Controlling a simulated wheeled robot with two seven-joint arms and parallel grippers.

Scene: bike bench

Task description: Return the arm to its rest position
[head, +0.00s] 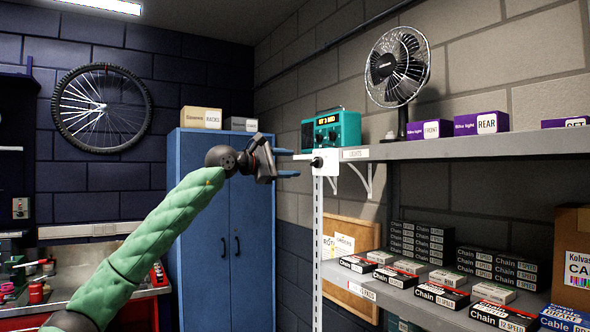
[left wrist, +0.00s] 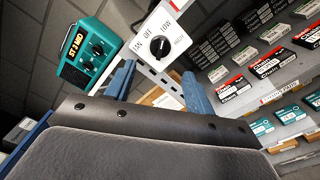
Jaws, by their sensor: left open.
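My left arm, in a green padded sleeve, reaches up from the lower left of the head view. My left gripper (head: 287,164) is open and empty, its two blue fingers pointing right toward a white switch plate with a black knob (head: 317,162) at the shelf's left end. The fingertips look a little apart from the knob. In the left wrist view the blue fingers (left wrist: 158,88) stand apart, with the knob (left wrist: 160,46) beyond them and nothing between them. My right gripper is not in view.
A teal radio (head: 331,130) and a black fan (head: 398,68) stand on the upper shelf (head: 470,147), with purple bike light boxes (head: 480,123) to the right. Chain boxes fill the lower shelf. A blue cabinet (head: 222,220) stands behind the gripper. A red workbench is at lower left.

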